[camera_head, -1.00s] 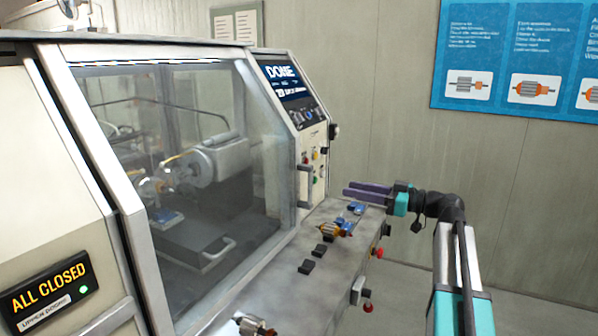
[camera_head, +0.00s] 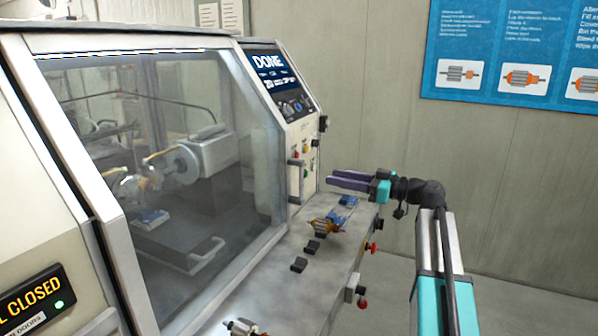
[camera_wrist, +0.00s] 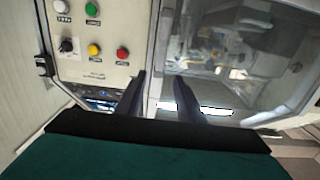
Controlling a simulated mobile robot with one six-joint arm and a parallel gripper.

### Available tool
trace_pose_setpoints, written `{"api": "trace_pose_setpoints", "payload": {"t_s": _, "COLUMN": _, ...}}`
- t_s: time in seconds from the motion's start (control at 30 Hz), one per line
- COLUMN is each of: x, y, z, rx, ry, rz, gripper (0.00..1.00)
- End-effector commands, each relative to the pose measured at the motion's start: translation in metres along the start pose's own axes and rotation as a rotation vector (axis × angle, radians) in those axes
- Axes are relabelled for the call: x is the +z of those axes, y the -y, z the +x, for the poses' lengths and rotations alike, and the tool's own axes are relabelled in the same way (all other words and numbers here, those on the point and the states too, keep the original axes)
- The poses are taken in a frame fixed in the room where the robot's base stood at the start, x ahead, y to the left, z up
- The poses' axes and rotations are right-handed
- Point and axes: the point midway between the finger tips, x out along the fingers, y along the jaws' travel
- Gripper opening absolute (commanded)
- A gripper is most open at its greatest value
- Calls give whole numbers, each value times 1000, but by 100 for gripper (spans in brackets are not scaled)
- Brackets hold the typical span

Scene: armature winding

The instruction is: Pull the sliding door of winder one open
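The sliding door (camera_head: 190,180) of the winder is a large clear pane in a grey frame, and it is shut across the front opening. A grey upright handle (camera_head: 296,180) stands at its right edge, beside the control panel. My gripper (camera_head: 329,178) is to the right of the handle, apart from it in the picture, its purple fingers pointing left towards the machine. In the wrist view my gripper (camera_wrist: 159,76) is open and empty, with the door's frame edge (camera_wrist: 155,45) beyond the gap. I cannot clearly make out the handle there.
An orange armature (camera_head: 323,226), blue pieces and several dark blocks (camera_head: 299,264) lie on the front ledge below the door. Red knobs (camera_head: 362,304) stick out from the ledge front. Panel buttons (camera_wrist: 93,49) are close left of the fingers. A sign (camera_head: 40,300) reads "CLOSED".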

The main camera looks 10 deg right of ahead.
Motion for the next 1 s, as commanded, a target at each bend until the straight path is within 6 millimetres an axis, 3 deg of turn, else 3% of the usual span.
{"api": "trace_pose_setpoints", "payload": {"t_s": 0.7, "x": -2, "y": 1, "z": 100, "rx": -3, "ry": 1, "rz": 0, "gripper": 34}}
{"api": "trace_pose_setpoints", "payload": {"t_s": 1.0, "x": -1, "y": 1, "z": 123, "rx": -2, "ry": 1, "rz": 0, "gripper": 34}}
